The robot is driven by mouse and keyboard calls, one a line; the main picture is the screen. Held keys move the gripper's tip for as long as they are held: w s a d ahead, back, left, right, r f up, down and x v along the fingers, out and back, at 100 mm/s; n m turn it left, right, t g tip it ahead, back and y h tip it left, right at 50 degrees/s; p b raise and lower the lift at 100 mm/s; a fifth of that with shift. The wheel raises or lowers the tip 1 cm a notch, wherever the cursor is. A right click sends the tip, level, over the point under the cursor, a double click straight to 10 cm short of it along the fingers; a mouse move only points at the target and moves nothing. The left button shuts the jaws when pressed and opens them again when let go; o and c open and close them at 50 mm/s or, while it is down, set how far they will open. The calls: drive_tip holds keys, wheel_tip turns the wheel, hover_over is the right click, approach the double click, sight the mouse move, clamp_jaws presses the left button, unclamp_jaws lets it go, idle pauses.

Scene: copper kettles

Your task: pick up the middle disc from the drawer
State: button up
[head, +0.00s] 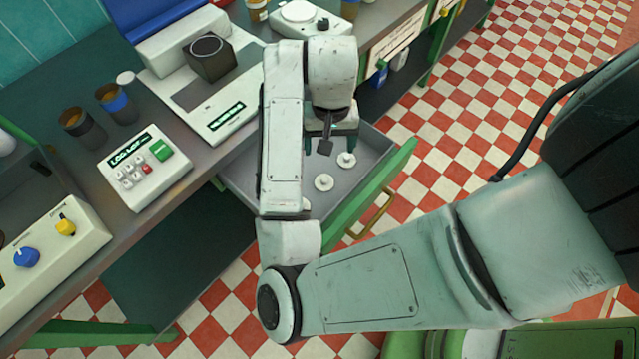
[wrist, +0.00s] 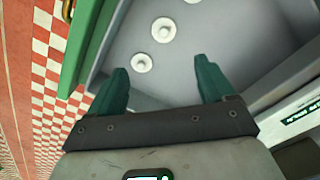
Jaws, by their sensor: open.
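The open grey drawer (head: 378,150) has a green front and holds white discs with small raised knobs. The middle disc (head: 323,182) lies flat on the drawer floor; it also shows in the wrist view (wrist: 164,30). Another disc (head: 346,159) lies up and right of it, and appears below it in the wrist view (wrist: 142,62). A third disc (wrist: 193,1) is cut off by the top edge there, and my arm mostly hides it in the head view. My gripper (wrist: 161,70) is open and empty, its dark green fingers apart over the drawer, short of the middle disc.
The drawer's green front (head: 372,200) with a brass handle borders the drawer. The counter beside it bears a scale (head: 205,90) with a dark block, a keypad box (head: 145,167), cups (head: 82,128) and a knob panel (head: 48,243). The checkered floor is open at right.

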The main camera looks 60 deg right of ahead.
wheel_tip(320, 180, down, 5)
drive_tip(key=b, duration=0.3)
hover_over(324, 180)
drive_tip(key=f, duration=0.2)
drive_tip(key=f+b, duration=0.1)
drive_tip(key=f, duration=0.1)
drive_tip(key=shift+s+d+f, duration=0.1)
drive_tip(key=shift+s+d, duration=0.1)
drive_tip(key=shift+d, duration=0.15)
drive_tip(key=shift+w+a+f, duration=0.1)
drive_tip(key=shift+a+f, duration=0.05)
drive_tip(key=shift+f, duration=1.15)
drive_tip(key=shift+w+a+f, duration=0.1)
drive_tip(key=shift+a+f, duration=0.05)
drive_tip(key=shift+f, duration=1.15)
drive_tip(key=shift+c, duration=0.3)
drive_tip(key=c, duration=1)
